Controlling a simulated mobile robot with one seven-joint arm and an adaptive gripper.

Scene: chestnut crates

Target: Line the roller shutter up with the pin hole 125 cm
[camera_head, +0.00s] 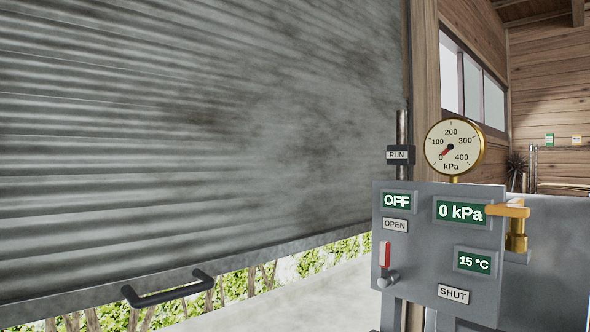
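The roller shutter (200,130) is a grey, smudged slatted sheet that fills the left and middle of the head view. Its bottom rail (300,246) hangs above the ground, with a gap of daylight under it. A dark bar handle (170,289) sits on the rail at the lower left. The pin hole and any 125 cm mark are not in view. My gripper is not in view.
Hedge and pale ground show under the shutter.

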